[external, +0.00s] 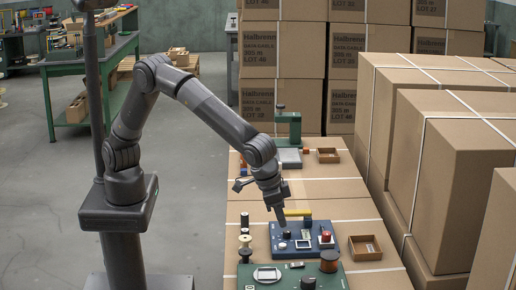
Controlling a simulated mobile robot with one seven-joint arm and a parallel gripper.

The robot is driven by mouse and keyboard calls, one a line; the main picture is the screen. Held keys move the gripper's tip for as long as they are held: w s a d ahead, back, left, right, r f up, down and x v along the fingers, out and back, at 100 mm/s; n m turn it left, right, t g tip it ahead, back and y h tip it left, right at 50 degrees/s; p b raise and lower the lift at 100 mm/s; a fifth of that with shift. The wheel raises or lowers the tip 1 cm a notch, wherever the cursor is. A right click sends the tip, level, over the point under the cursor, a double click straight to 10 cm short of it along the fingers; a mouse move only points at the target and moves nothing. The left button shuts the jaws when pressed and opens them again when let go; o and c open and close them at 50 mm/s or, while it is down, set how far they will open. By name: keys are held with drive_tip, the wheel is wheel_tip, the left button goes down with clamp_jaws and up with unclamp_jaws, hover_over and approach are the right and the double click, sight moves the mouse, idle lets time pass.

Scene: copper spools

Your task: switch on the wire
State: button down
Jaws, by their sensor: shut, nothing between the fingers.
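A blue instrument panel (286,252) lies on the cardboard-covered surface in the lower middle of the external view. It carries a black knob (287,235), a small pale display (303,244) and a red part (325,237) at its right. My gripper (283,225) points down over the panel's left half, its fingers shut and empty. The tip is very close to the black knob; I cannot tell whether they touch. No wire can be made out clearly, and the switch and its position are too small to tell.
A green board (295,283) with a dark copper-coloured spool (329,261) lies in front. A small open wooden box (365,248) is right of the panel. A green-topped stand (288,128) is farther back. Tall cardboard boxes (450,180) wall off the right side.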

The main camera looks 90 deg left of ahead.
sight(302, 264)
drive_tip(key=shift+w, duration=0.15)
drive_tip(key=shift+w+r+t, duration=0.2)
drive_tip(key=shift+w+t, duration=0.1)
drive_tip(key=shift+w, duration=0.3)
drive_tip(key=x, duration=1.4)
drive_tip(key=shift+s+f, duration=0.1)
drive_tip(key=shift+s, duration=0.3)
